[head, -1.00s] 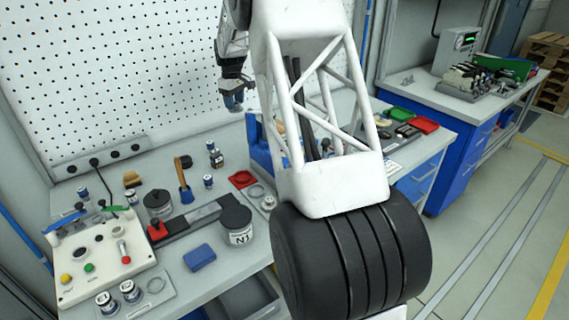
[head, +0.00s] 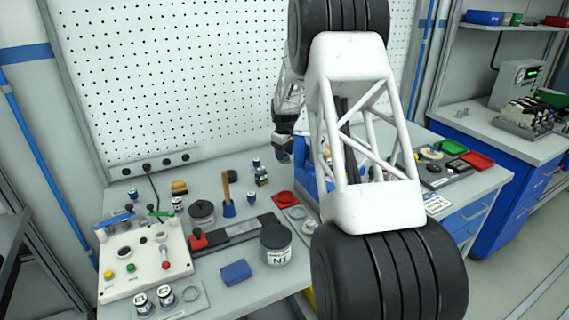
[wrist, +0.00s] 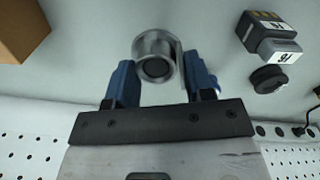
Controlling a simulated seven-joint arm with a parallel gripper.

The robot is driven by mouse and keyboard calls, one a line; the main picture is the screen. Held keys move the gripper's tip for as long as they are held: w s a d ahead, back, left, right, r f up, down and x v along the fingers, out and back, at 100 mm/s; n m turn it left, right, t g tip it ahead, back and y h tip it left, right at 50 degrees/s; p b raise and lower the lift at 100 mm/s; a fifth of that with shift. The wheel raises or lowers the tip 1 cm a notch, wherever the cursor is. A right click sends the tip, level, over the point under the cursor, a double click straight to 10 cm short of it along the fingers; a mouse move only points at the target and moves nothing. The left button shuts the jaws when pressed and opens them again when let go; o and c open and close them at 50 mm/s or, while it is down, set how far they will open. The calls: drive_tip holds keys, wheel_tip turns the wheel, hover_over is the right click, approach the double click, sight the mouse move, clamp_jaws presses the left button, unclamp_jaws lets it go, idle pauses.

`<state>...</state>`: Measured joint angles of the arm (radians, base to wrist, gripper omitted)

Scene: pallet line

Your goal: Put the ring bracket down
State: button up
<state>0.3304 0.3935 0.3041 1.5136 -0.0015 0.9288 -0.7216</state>
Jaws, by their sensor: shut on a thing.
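The ring bracket (wrist: 157,62) is a shiny metal ring with a dark bore, and it sits between the blue fingers of my gripper (wrist: 160,82) in the wrist view. The fingers are shut on it from both sides. In the head view my gripper (head: 284,155) hangs above the back of the bench, left of a blue bin (head: 308,172) and near the pegboard. My white arm link hides part of the bench.
In the wrist view a brown box (wrist: 20,30) lies at upper left.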

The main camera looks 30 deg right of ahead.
drive_tip(key=shift+f, duration=0.4)
drive_tip(key=shift+f, duration=0.1)
drive_tip(key=shift+f, duration=1.8)
drive_tip(key=shift+f, duration=0.15)
drive_tip(key=o, duration=1)
wheel_tip(320, 180, up, 12)
drive_tip(key=shift+r, duration=0.15)
